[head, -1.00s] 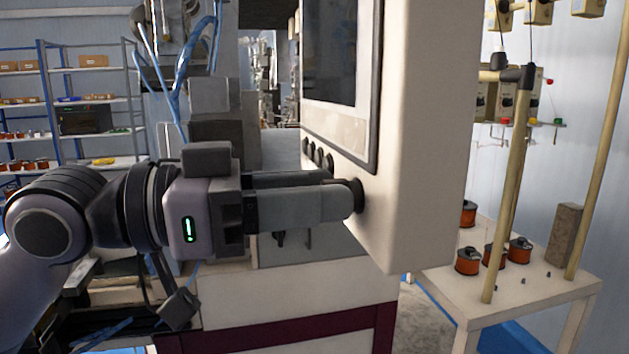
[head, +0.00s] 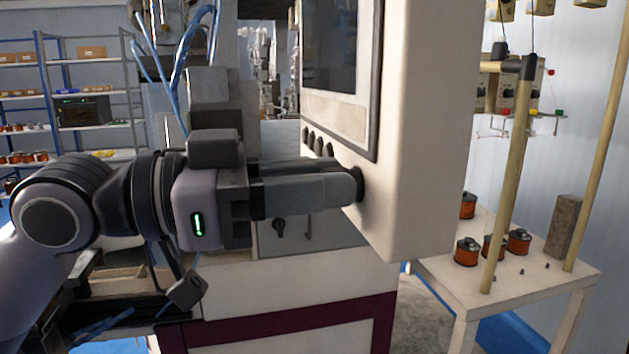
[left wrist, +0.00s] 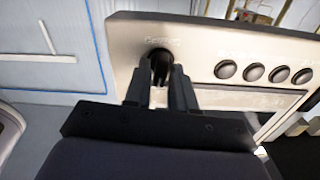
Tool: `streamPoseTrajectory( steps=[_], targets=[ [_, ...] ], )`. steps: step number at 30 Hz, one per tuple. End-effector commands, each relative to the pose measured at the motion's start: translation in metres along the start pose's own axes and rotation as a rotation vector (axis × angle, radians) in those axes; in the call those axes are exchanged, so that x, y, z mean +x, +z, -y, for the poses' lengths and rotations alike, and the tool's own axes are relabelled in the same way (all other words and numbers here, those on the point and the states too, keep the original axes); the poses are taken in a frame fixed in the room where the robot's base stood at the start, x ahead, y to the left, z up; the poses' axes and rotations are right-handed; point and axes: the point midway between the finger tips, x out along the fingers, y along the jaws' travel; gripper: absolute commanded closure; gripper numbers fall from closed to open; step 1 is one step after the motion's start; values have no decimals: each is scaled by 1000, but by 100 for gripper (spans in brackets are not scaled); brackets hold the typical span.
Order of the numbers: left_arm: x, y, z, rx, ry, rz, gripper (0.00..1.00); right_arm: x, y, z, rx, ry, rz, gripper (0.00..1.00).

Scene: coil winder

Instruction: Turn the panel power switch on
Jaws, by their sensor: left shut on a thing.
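The control panel (head: 425,130) is a pale box with a dark screen, seen from its side in the head view. Its power switch (head: 358,183) is a black round knob low on the panel face. In the left wrist view the knob (left wrist: 160,62) sits at the end of the row of buttons. My left gripper (head: 350,185) is shut on the knob, with one finger on each side of it (left wrist: 160,88). The fingers hide part of the knob, and I cannot tell its on or off position. My right gripper is not in view.
Several black buttons (left wrist: 254,72) sit in a row beside the switch. A machine cabinet (head: 290,275) with a dark red band stands below and behind the gripper. At the right, a white table (head: 530,275) holds orange spools and poles. Shelves (head: 95,92) stand at the far left.

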Motion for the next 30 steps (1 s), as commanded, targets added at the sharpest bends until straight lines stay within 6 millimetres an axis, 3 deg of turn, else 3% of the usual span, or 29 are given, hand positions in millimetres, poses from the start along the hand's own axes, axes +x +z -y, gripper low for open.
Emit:
streamPoseTrajectory(
  steps=[30],
  targets=[
    [0, 3, -4, 936, 1, 0, 100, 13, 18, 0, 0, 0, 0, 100]
  ],
)
